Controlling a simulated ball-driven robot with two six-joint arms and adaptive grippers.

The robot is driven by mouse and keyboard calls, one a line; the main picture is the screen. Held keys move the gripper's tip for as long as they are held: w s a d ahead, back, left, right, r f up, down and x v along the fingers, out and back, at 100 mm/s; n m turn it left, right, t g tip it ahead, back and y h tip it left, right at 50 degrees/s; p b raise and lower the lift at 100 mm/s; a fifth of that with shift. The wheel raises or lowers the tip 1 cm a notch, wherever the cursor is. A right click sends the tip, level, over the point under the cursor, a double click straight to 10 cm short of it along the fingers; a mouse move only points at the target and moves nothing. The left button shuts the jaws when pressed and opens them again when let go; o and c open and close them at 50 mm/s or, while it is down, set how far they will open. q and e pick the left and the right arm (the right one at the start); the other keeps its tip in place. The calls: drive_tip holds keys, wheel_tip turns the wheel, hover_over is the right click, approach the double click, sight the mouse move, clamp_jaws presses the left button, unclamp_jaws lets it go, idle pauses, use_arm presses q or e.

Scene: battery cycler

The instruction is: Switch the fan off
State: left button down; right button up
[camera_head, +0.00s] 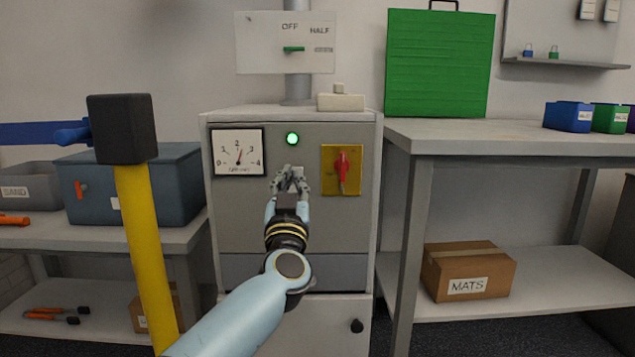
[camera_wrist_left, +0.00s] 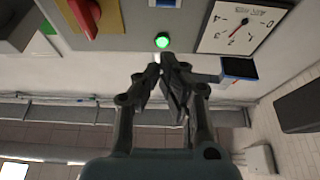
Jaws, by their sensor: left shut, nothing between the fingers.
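A pale switch panel (camera_head: 260,45) on a post above the grey cabinet reads OFF and HALF, with a third label too small to read. Its green lever (camera_head: 293,50) lies roughly level, toward that third label at the right. On the cabinet front, a red rotary handle (camera_head: 343,172) sits upright on a yellow plate; it also shows in the wrist view (camera_wrist_left: 85,15). My left gripper (camera_head: 290,180) is shut and empty in front of the cabinet, below a lit green lamp (camera_head: 292,139) and left of the red handle. Its fingertips (camera_wrist_left: 162,73) show close together. My right gripper is out of view.
A dial gauge (camera_head: 238,152) reads a little above 2. A small pale box (camera_head: 340,102) sits on the cabinet top. A yellow post with a black head (camera_head: 125,128) stands at the left. A table (camera_head: 520,140) with a green board (camera_head: 440,62) is at the right.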

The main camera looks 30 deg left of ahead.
sight(295, 144)
use_arm(q)
drive_tip(key=shift+w+r, duration=0.1)
drive_tip(key=shift+r, duration=0.05)
drive_tip(key=b+x, duration=0.2)
drive_tip(key=x, duration=0.8)
drive_tip(key=shift+w+a+b, duration=0.1)
drive_tip(key=shift+w+b, duration=0.05)
drive_tip(key=shift+b, duration=0.2)
drive_tip(key=f, duration=0.1)
drive_tip(key=f+b, duration=0.1)
drive_tip(key=s+f+b, duration=0.1)
drive_tip(key=shift+s+d+f, duration=0.1)
drive_tip(key=shift+d+f, duration=0.25)
drive_tip(key=shift+s+f, duration=0.1)
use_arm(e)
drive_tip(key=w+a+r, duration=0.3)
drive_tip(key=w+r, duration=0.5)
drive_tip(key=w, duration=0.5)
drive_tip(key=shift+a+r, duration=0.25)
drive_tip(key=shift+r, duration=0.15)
use_arm(q)
drive_tip(key=shift+b, duration=0.35)
